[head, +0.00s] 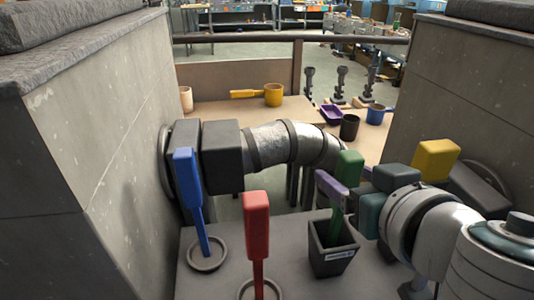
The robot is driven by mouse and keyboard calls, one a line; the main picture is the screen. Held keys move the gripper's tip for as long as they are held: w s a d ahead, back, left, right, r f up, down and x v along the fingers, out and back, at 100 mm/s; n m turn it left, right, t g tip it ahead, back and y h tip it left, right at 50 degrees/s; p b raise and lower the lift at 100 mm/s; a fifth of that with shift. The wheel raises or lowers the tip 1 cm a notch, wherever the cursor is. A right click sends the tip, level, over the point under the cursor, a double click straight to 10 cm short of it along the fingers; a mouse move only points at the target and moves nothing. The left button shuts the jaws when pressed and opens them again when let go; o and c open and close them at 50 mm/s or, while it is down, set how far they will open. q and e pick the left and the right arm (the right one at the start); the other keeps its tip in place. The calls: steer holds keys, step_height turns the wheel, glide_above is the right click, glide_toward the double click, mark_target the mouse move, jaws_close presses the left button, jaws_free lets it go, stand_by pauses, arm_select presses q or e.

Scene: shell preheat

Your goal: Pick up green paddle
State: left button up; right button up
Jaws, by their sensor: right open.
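The green paddle (350,165) stands upright, slightly tilted, with its handle down in a dark square pot (333,262) on the grey surface at the front. My right gripper (340,188) reaches in from the right. It is open at the paddle, just below the green head. A purple finger crosses in front of part of the paddle. I cannot tell whether the fingers touch it. My left gripper is not in view.
A blue paddle (187,180) and a red paddle (256,225) stand in round holders left of the pot. A metal pipe (270,146) runs behind the paddles. Stone walls (110,150) stand either side.

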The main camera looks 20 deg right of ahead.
steer(key=shift+x, duration=1.8)
jaws_close()
